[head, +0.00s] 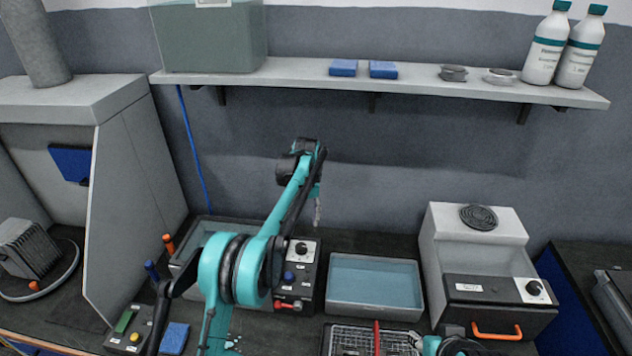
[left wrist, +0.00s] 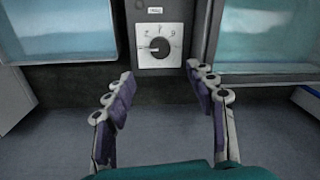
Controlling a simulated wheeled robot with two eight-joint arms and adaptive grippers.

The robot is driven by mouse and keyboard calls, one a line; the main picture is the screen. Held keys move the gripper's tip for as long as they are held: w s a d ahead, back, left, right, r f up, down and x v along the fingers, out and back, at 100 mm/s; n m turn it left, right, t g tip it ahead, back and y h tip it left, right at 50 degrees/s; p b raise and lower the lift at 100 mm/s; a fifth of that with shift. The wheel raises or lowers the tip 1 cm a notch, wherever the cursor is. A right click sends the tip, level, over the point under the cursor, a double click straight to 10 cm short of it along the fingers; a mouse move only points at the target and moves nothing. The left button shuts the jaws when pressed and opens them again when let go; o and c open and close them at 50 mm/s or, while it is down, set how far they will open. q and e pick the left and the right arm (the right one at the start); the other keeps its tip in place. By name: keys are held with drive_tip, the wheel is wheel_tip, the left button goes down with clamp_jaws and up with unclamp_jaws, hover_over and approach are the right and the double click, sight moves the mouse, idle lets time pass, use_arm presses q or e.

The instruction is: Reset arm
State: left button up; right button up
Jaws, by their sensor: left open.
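My left arm, teal and black, rises from the bottom of the head view and bends over near the wall. My left gripper (head: 317,208) hangs small and partly hidden at its far end, in front of the wall above a dark control box (head: 308,262). In the left wrist view my left gripper (left wrist: 160,80) is open, with nothing between its two fingers. Beyond the fingertips is the white dial plate (left wrist: 159,46) of the box. A piece of my right arm shows at the bottom edge of the head view; its gripper is not visible.
A water-filled tray (head: 375,287) is right of the control box, another (head: 205,230) left. A grey device with an orange handle (head: 497,331) stands farther right. A wire rack (head: 350,340) is in front. A shelf (head: 420,88) with bottles and blue blocks spans the wall above.

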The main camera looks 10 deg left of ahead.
use_arm(q)
drive_tip(key=shift+r, duration=0.1)
drive_tip(key=s+a+r+m+t, duration=0.1)
drive_tip(key=s+r+t, duration=0.1)
drive_tip(key=s+r, duration=0.55)
drive_tip(key=s+a+r+t, duration=0.2)
drive_tip(key=s+r, duration=0.2)
drive_tip(key=s, duration=0.7)
drive_tip(key=s+f+t, duration=0.1)
drive_tip(key=s+f, duration=0.1)
drive_tip(key=s, duration=0.4)
drive_tip(key=s+f+m+t+b, duration=0.1)
drive_tip(key=s+f, duration=0.2)
drive_tip(key=s, duration=0.3)
drive_tip(key=s+f+t, duration=0.1)
drive_tip(key=s+f, duration=0.1)
drive_tip(key=s, duration=0.5)
drive_tip(key=shift+a+f+h, duration=0.25)
drive_tip(key=shift+h, duration=0.15)
